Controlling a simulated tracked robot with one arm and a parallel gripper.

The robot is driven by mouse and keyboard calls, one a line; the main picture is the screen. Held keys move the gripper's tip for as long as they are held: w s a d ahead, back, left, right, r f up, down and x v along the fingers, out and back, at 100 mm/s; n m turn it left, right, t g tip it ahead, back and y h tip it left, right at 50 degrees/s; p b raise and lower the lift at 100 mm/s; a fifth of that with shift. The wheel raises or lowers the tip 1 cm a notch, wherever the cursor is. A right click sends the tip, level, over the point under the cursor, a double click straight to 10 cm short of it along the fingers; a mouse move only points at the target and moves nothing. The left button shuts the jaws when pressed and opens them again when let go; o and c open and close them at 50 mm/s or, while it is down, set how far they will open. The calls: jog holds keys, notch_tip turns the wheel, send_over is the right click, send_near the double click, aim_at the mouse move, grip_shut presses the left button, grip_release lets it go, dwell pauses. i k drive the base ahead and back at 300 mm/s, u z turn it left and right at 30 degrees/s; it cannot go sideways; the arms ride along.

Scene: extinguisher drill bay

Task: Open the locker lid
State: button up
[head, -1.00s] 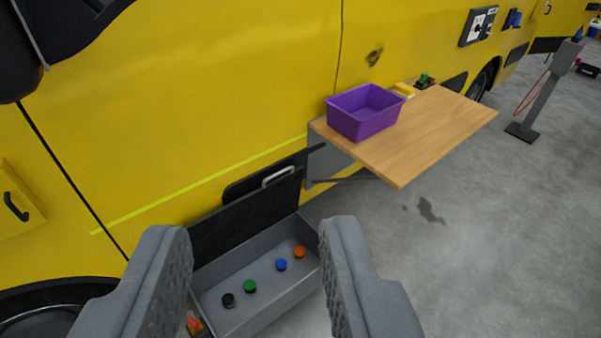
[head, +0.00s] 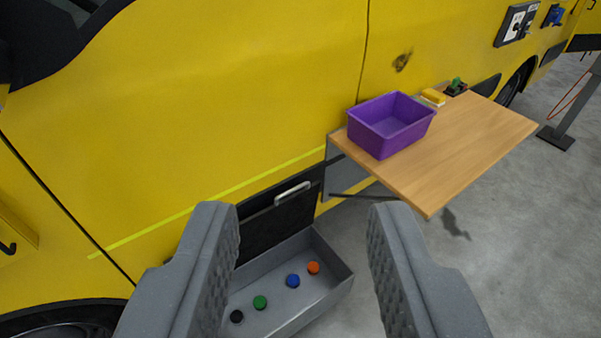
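The locker (head: 342,286) is a grey open-topped box low on the side of the yellow vehicle. Its black lid (head: 262,228) stands raised against the vehicle side, with a pale handle (head: 292,193) near its upper edge. Inside the locker lie a black, a green (head: 260,302), a blue (head: 293,281) and an orange (head: 314,268) round piece. My gripper (head: 302,228) is open and empty, its two grey fingers wide apart in front of the locker. The left finger hides the locker's left part. No contact with the lid or handle can be made out.
A wooden fold-out table (head: 455,165) juts from the vehicle at the right, bearing a purple bin (head: 390,126), a yellow item (head: 433,97) and a small green-topped item (head: 456,87). A grey post (head: 580,112) stands farther right. The grey floor between is clear.

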aim_at(259, 233)
jog(key=u, duration=0.05)
jog(key=i, duration=1.2)
